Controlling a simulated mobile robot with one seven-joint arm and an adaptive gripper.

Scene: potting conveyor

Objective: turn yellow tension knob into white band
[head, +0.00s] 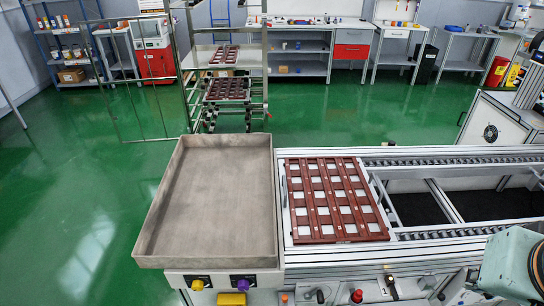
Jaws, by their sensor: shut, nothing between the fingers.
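A small yellow knob (197,284) sits on the front face of the conveyor frame, below the front left of the grey tray, with a black part around it. It is small in view, and I cannot make out a white band or which way the knob points. A purple knob (243,284) sits to its right on the same face. My gripper is not in view; a teal part of my arm shows at the lower right, well away from the yellow knob.
An empty grey tray (148,240) stands above the knobs. Right of it, a brown grid tray (347,240) with white cells lies on the conveyor (450,233). A yellow block (232,298) and a red button (357,296) are along the front. Green floor (70,190) is clear at left.

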